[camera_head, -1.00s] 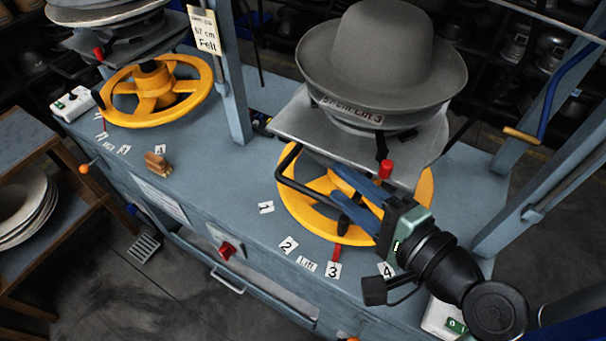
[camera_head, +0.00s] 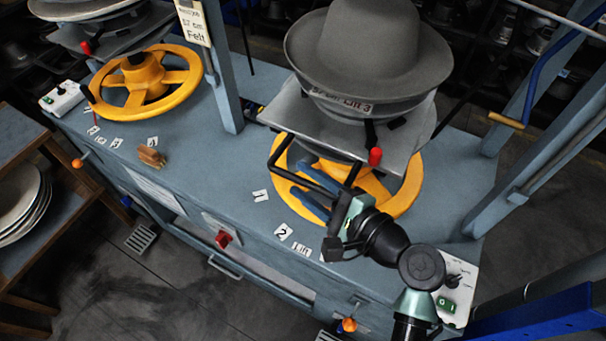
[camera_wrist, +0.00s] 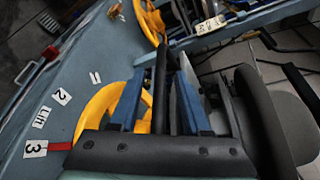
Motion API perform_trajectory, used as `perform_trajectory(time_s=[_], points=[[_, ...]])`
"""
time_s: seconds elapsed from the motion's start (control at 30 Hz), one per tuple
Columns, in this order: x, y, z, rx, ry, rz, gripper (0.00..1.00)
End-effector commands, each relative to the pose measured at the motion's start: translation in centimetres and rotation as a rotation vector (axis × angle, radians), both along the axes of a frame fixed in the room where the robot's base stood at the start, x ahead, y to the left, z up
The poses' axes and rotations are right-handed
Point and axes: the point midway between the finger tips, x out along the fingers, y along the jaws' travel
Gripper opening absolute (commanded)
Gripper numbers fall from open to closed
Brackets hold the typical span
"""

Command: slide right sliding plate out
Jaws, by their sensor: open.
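The right sliding plate (camera_head: 285,112) is a flat grey sheet below the grey felt hat (camera_head: 375,45) on the right press. A black bar handle (camera_head: 274,150) sticks out from its front left side. My gripper (camera_head: 298,176) is open, its two blue fingers at this handle. In the wrist view the dark handle bar (camera_wrist: 161,75) runs between the open fingers of my gripper (camera_wrist: 160,65). I cannot tell whether either finger touches it.
A yellow handwheel (camera_head: 408,190) sits under the plate. A red-tipped lever (camera_head: 375,157) hangs at the plate's front edge. Blue-grey posts (camera_head: 545,165) stand at the right. The bench top (camera_head: 200,170) left of my gripper is mostly clear, with a small brown brush (camera_head: 151,156).

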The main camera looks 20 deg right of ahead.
Motion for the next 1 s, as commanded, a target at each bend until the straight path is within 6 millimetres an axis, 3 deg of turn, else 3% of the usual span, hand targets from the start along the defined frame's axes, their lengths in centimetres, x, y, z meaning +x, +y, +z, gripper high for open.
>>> perform_trajectory(time_s=[0.4, 0.67, 1.0], points=[[0.94, 0.32, -0.24, 0.0, 0.0, -0.001, 0.47], [0.92, 0.32, -0.22, 0.0, 0.0, -0.001, 0.02], [0.9, 0.32, -0.24, 0.0, 0.0, -0.001, 0.0]])
